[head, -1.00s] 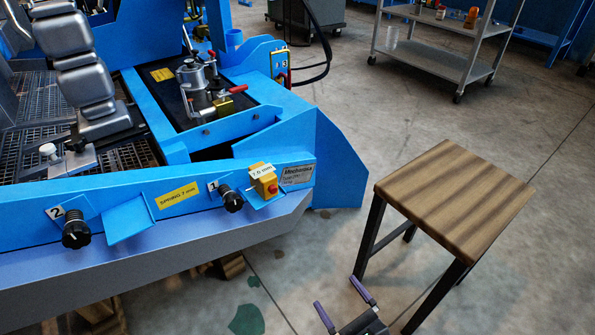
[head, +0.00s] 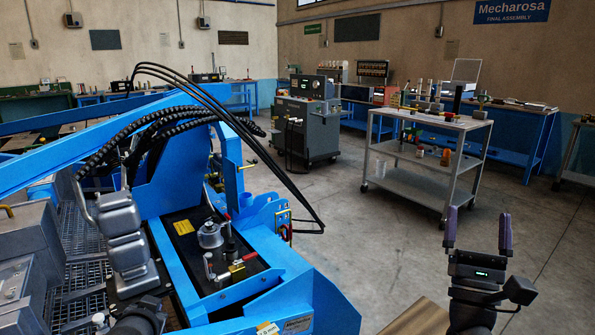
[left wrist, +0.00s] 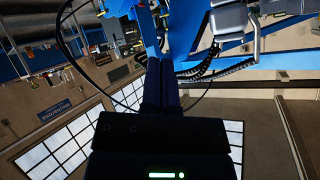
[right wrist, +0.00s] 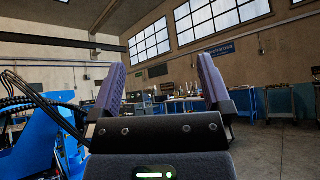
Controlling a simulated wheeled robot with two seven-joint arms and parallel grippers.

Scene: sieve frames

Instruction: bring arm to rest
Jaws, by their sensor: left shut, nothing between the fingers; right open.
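My right gripper (head: 478,230) is raised at the lower right of the head view, its purple fingers apart and pointing up. Nothing is between them. The right wrist view also shows this open gripper (right wrist: 160,90) with the hall and windows beyond. My left gripper (left wrist: 160,85) shows in the left wrist view with its dark fingers together and nothing held.
The blue machine (head: 300,275) with black hoses (head: 275,185) fills the left and middle. A grey shelf cart (head: 425,185) and a dark cabinet (head: 305,130) stand behind. Open floor (head: 370,240) lies between.

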